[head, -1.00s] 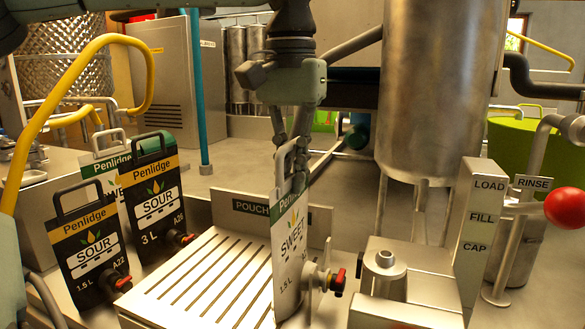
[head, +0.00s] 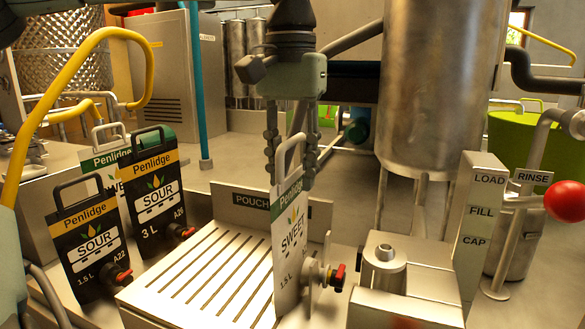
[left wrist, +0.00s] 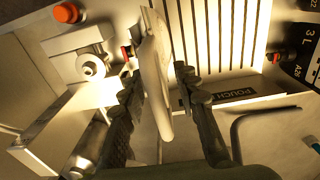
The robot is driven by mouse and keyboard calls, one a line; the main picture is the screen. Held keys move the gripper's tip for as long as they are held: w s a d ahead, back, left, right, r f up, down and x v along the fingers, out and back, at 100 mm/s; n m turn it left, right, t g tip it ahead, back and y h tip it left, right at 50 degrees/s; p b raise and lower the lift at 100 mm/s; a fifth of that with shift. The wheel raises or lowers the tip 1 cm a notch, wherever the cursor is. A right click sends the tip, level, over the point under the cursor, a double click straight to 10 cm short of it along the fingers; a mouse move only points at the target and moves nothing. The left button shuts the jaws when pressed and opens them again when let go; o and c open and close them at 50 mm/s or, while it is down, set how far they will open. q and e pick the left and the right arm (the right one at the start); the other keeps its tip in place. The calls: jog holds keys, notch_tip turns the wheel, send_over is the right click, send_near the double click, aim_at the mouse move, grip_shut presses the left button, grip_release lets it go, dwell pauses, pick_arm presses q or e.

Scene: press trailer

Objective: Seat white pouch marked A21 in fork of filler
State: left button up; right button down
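The white pouch (head: 287,250), marked SWEET and 1.5 L, stands nearly upright at the right edge of the slotted tray (head: 150,293). Its A21 mark is not legible. Its spout with a red valve (head: 338,278) points right, toward the filler (head: 385,262). The fork is not clearly visible, so I cannot tell whether the spout is seated in it. My left gripper (head: 290,165) is open, with its fingers on either side of the pouch's handle and apart from it. The left wrist view shows the pouch (left wrist: 157,75) between the spread fingers. My right gripper is not in view.
Black SOUR pouches (head: 88,240) and another white pouch (head: 103,162) stand left of the tray. A post marked LOAD, FILL, CAP (head: 480,215) and a red-knobbed lever (head: 566,201) stand at the right. A POUCH sign (head: 250,202) is behind the tray.

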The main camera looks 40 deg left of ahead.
pick_arm(q)
notch_tip(320, 180, up, 12)
jog(key=shift+f, duration=0.1)
